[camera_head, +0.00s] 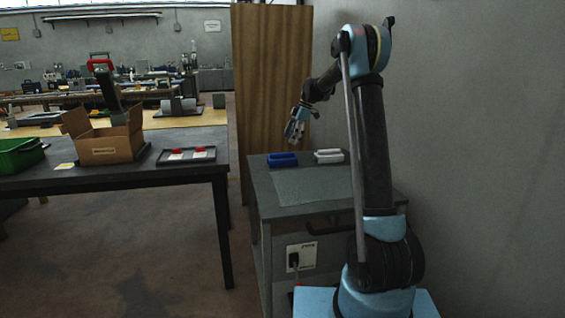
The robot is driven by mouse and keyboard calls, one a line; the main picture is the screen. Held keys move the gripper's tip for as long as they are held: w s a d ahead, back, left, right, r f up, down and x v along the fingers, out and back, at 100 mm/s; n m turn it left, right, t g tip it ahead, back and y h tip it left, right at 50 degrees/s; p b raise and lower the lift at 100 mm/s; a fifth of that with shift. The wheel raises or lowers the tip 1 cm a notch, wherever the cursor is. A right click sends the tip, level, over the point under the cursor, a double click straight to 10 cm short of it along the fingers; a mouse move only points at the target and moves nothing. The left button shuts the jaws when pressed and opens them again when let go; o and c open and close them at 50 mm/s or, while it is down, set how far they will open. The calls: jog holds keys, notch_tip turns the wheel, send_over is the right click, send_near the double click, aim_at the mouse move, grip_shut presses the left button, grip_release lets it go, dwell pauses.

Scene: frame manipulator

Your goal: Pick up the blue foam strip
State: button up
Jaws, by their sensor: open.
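A blue foam strip (282,160) lies on the top of a grey cabinet (309,187), near its back left edge. It looks like a short block with rounded ends. My gripper (293,138) hangs above the cabinet top, a little above and right of the blue strip, and points downward. It is open and appears empty, apart from the strip. The fingers are small in this view, so the exact gap to the strip is hard to tell.
A white block (329,156) lies right of the blue strip. A wooden panel (270,90) stands behind the cabinet, and a grey wall is at the right. A dark table (130,178) at the left holds a cardboard box (105,148), a green bin (20,155) and a black tray (187,155).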

aim_at(284, 153)
jog(key=x, duration=1.1)
jog(key=shift+a+f, duration=0.2)
jog(key=shift+a, duration=0.05)
jog(key=shift+c, duration=0.6)
jog(key=c, duration=0.7)
